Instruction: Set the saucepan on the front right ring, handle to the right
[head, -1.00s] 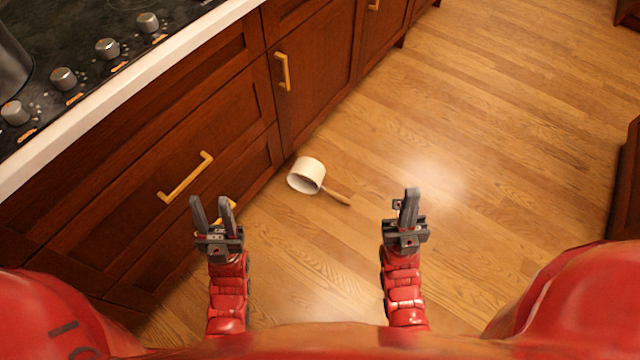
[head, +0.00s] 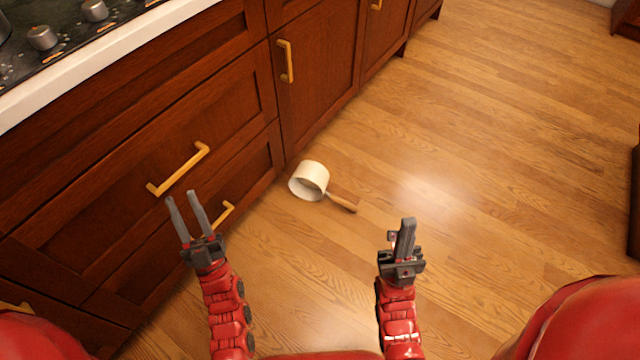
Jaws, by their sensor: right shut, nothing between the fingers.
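The white saucepan (head: 309,181) with a wooden handle (head: 341,202) lies tipped on its side on the wooden floor, close to the base of the cabinets. Its handle points to the lower right. The stove (head: 52,30) shows only in part at the top left, with its knobs along the front; the front right ring cannot be made out. My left gripper (head: 186,212) is open and empty, in front of the drawers, left of the saucepan. My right gripper (head: 405,232) is shut and empty, right of and nearer than the saucepan.
A white counter edge (head: 110,56) runs along the top left above dark red-brown cabinets. Yellow handles, such as the drawer handle (head: 178,169), stick out from their fronts. The wooden floor (head: 480,150) to the right is clear. Dark furniture stands at the right edge.

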